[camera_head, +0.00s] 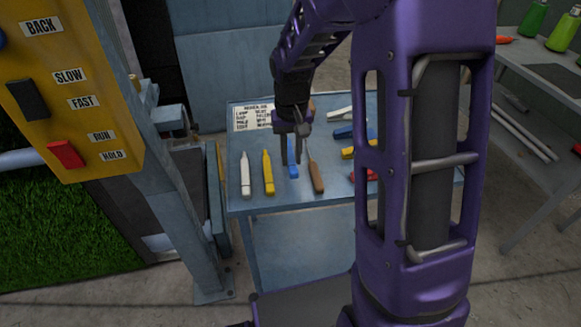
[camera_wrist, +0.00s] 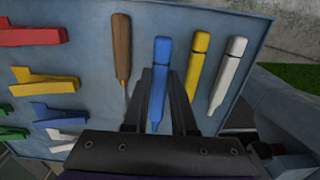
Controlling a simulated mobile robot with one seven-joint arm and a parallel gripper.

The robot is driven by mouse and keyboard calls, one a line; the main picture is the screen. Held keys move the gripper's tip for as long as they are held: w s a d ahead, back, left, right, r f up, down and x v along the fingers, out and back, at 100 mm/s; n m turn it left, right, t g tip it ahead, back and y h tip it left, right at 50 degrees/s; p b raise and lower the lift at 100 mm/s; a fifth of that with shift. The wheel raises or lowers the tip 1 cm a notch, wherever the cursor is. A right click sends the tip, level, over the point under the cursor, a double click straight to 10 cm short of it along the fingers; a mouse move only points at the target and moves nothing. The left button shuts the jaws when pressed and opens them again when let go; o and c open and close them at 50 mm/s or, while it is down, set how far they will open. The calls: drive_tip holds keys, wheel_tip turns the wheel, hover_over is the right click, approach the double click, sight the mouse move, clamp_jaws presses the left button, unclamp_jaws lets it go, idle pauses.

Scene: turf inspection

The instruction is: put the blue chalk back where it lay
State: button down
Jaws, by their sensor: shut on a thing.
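The blue chalk (camera_head: 293,171) is in the row of tools on the small blue-grey table (camera_head: 236,200), between the yellow chalk (camera_head: 268,172) and the wooden-handled awl (camera_head: 315,176). My gripper (camera_head: 290,158) points down over it and is shut on it. In the wrist view the blue chalk (camera_wrist: 161,66) lies between my two fingers (camera_wrist: 160,95), roughly parallel to the yellow chalk (camera_wrist: 199,58). I cannot tell whether it touches the tabletop or hangs just above.
A white chalk (camera_head: 245,176) lies left of the yellow one. Several coloured clips, such as a red clip (camera_wrist: 32,36), lie beyond the awl. A printed card (camera_head: 254,116) lies at the back. A yellow control panel (camera_head: 72,95) on a post stands left of the table.

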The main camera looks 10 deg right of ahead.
sight(291, 159)
drive_tip(key=shift+f, duration=2.25)
drive_tip(key=shift+f+b, duration=0.2)
drive_tip(key=shift+b, duration=0.1)
drive_tip(key=c, duration=0.7)
unclamp_jaws()
drive_tip(key=shift+r, duration=0.1)
wheel_tip(291, 159, up, 12)
drive_tip(key=shift+r+p, duration=0.15)
drive_tip(key=shift+p, duration=0.6)
